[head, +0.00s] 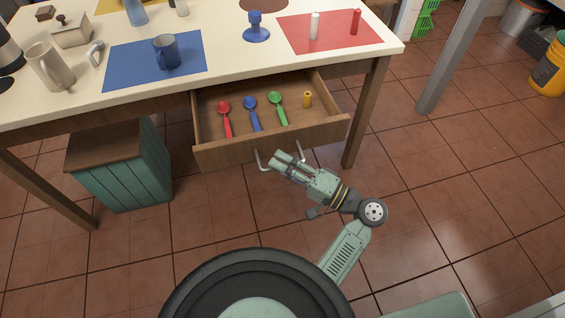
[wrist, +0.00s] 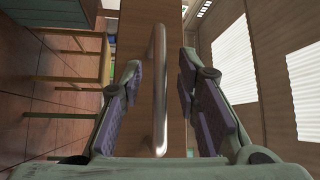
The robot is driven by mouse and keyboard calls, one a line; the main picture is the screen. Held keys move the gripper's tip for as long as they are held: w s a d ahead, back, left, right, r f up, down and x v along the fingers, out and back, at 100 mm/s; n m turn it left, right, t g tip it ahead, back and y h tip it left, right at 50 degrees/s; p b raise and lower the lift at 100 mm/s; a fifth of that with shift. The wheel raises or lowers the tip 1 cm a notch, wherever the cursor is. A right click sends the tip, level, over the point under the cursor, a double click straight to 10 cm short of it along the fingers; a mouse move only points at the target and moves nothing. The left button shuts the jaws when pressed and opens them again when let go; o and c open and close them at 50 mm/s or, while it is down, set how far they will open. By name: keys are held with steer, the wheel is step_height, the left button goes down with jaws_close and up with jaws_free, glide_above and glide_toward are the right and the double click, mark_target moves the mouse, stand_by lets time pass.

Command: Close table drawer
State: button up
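The wooden table drawer (head: 213,154) is pulled out from under the white-topped table (head: 232,74). It holds a red spoon, a blue spoon, a green spoon and a small yellow cylinder. Its metal bar handle (head: 262,160) is on the drawer front, and it also shows upright in the wrist view (wrist: 158,90). My gripper (head: 280,160) is in front of the drawer at the handle. In the wrist view my gripper (wrist: 158,85) is open, with one finger on each side of the handle and visible gaps. I cannot tell how far the fingertips are from the drawer front.
A teal cabinet with a brown top (head: 120,165) stands under the table at left. A table leg (head: 367,115) is right of the drawer. Mugs, mats and candles are on the tabletop.

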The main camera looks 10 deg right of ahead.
steer(key=shift+c, duration=0.2)
jaws_close()
stand_by(0.7)
